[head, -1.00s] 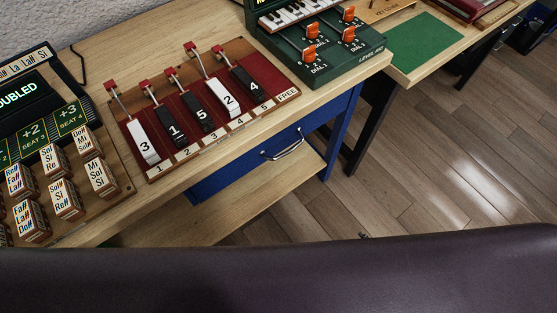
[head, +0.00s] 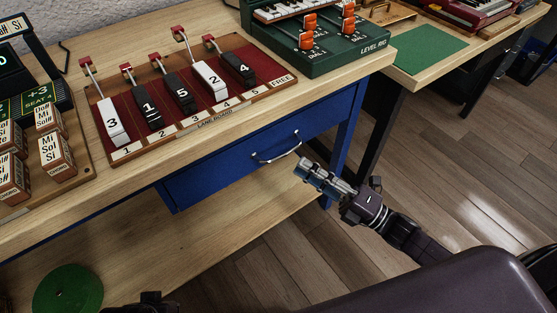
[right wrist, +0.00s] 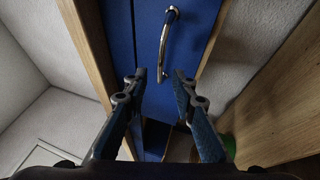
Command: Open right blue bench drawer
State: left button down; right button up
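The blue bench drawer (head: 235,168) is under the wooden bench top, and its front looks flush with the bench. Its curved silver handle (head: 277,149) is on the right part of the front. In the right wrist view the handle (right wrist: 165,45) stands out from the blue front (right wrist: 195,75), ahead of my fingers. My right gripper (head: 312,172) is just below and right of the handle, apart from it. A small dark part at the bottom edge of the head view may be my left arm; my left gripper cannot be made out.
The lane board (head: 200,95) with numbered levers sits on the bench above the drawer. A green dial box (head: 320,50) stands to its right. A blue bench leg (head: 348,125) is right of the drawer. A lower wooden shelf (head: 230,225) lies below.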

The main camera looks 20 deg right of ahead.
aim_at(283, 154)
jog(key=x, duration=0.7)
jog(key=shift+c, duration=0.5)
grip_shut()
